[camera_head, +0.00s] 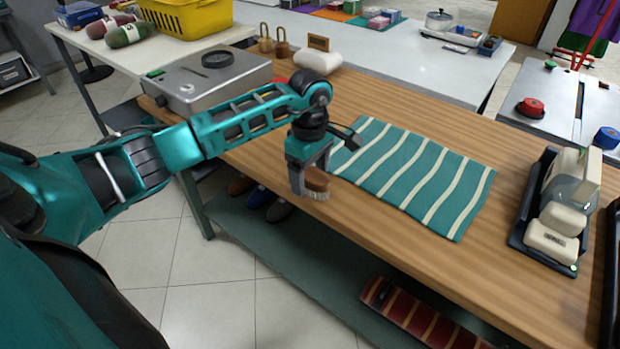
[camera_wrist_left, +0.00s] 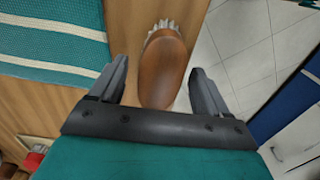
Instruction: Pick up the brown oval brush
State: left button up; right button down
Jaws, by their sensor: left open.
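The brown oval brush (camera_head: 317,183) lies on the wooden table near its front edge, with pale bristles showing at its side. In the left wrist view the brush (camera_wrist_left: 163,68) has a smooth brown back and lies between the two fingers, with its bristled end pointing away. My left gripper (camera_head: 306,180) is open and stands over the brush from above. In the left wrist view the fingers of my left gripper (camera_wrist_left: 158,80) are apart on either side of the brush, with a gap on both sides. My right gripper is not in view.
A teal and cream striped cloth (camera_head: 415,180) lies on the wooden table (camera_head: 440,270) just right of the brush. A metal box (camera_head: 210,80) stands to the left at the back. A dark tray (camera_head: 530,205) with white blocks stands at the right. Shoes (camera_head: 258,197) sit on the shelf below.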

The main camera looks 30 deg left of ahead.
pick_arm(q)
jog(key=shift+f, duration=0.1)
jog(key=shift+c, duration=0.2)
jog(key=c, duration=1)
jog(key=shift+c, duration=0.2)
